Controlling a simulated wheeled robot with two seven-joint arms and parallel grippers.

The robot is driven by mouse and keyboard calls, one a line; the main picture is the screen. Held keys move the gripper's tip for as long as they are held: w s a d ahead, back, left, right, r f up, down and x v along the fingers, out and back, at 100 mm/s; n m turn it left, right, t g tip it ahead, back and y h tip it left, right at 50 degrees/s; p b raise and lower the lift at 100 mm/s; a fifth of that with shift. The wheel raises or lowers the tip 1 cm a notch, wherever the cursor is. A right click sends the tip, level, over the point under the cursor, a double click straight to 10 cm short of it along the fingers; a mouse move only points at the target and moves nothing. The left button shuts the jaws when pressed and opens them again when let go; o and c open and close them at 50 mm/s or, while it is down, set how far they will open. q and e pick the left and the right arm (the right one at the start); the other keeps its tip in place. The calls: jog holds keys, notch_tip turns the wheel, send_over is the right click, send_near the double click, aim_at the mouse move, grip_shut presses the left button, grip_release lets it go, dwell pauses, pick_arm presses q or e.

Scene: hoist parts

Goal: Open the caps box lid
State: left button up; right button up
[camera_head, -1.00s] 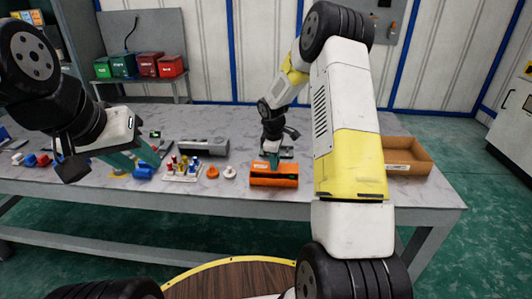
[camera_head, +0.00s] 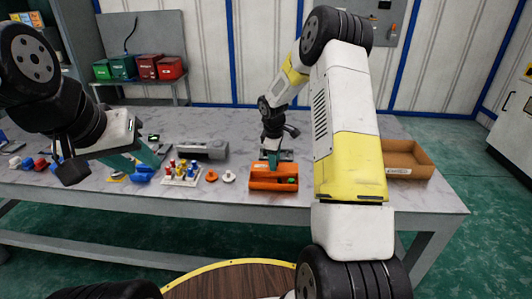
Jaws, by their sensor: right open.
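The orange caps box (camera_head: 262,184) stands near the front edge of the table, right of centre. Its upper front now shows a dark gap with a small green spot at the right; how far the lid is raised is hard to tell. My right gripper (camera_head: 272,160) points down at the box's back top edge, its teal fingertips at or very close to it. Its jaws are open, though the fingers are small and partly overlap the box. My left gripper (camera_head: 134,160) is over the left part of the table, teal fingers apart, with nothing seen between them.
A small rack (camera_head: 182,180) of coloured pegs, an orange cap (camera_head: 211,176) and a white cap (camera_head: 229,177) lie left of the box. A grey part (camera_head: 202,150) lies behind them. An open cardboard tray (camera_head: 410,162) stands at the right, partly behind my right arm.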

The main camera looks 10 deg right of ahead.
notch_tip(320, 180, up, 7)
jog(key=s, duration=0.1)
jog(key=shift+a, duration=0.35)
jog(key=shift+s, duration=0.1)
jog(key=s+a+r+m+t+y, duration=0.15)
jog(key=s+r+m, duration=0.45)
jog(key=s+r, duration=1.1)
jog(key=s+a+r+m+t+y, duration=0.1)
jog(key=s+r+m, duration=0.1)
jog(key=s, duration=0.6)
jog(key=s+a+r+m+t, duration=0.1)
jog(key=s+m, duration=0.3)
jog(key=s, duration=0.4)
jog(key=shift+s+a+r+t+y, duration=0.35)
jog(key=shift+a+r, duration=0.1)
jog(key=shift+a, duration=0.15)
